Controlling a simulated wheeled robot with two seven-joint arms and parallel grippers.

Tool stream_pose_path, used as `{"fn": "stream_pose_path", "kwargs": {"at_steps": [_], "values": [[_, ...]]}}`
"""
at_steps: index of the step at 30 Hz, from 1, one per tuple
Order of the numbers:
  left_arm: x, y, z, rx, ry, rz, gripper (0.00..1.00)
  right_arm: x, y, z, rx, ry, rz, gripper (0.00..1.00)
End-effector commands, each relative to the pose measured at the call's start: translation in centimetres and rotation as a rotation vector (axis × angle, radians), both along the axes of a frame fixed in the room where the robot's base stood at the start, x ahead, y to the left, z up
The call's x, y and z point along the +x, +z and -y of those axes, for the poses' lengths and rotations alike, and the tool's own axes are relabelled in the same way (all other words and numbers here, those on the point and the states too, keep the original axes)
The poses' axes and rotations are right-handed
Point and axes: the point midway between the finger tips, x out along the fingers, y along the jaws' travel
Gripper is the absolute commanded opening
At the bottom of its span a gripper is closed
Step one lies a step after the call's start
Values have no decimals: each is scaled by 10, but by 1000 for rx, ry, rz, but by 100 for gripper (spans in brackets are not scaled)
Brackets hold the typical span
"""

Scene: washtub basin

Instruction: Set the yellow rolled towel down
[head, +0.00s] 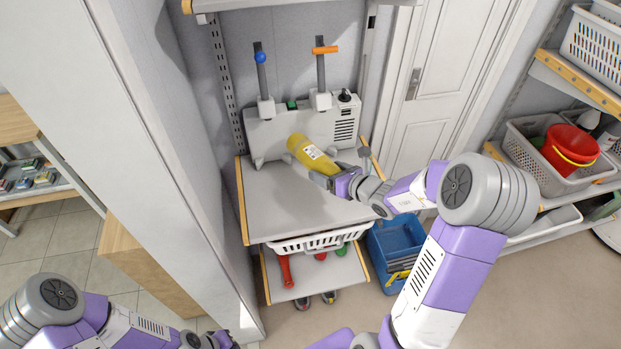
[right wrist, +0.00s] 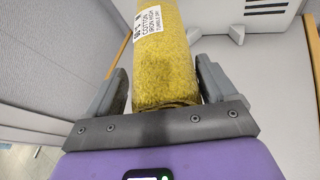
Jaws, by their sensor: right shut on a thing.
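The yellow rolled towel (head: 312,155) is over the grey upper shelf (head: 290,208), near its back wall. It has a white label with dark print, also seen in the right wrist view (right wrist: 165,60). My right gripper (head: 334,178) is shut on the towel, with one finger on each side of the roll in the right wrist view (right wrist: 165,88). The towel points away from the gripper toward the back. I cannot tell whether it touches the shelf. My left arm shows at the lower left of the head view; its gripper fingers cannot be made out.
A grey unit (head: 265,135) with a blue-knobbed lever (head: 261,62) and an orange-handled lever (head: 321,65) stands behind the towel. A white basket (head: 325,240) is below the shelf, and a blue crate (head: 398,245) stands right of it. The shelf's front and left are clear.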

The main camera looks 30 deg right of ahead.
Motion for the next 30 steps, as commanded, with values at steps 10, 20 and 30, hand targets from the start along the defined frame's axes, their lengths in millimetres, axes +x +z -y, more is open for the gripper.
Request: {"fn": "stream_pose_path", "kwargs": {"at_steps": [10,20,30], "values": [[0,-15,0,0,1,-1,0,0,-56,0,2,-1,-1,50],[0,-25,0,0,0,0,0,0,-93,0,2,-1,-1,50],[0,-27,0,0,0,0,0,0,-96,0,0,0,0,50]]}}
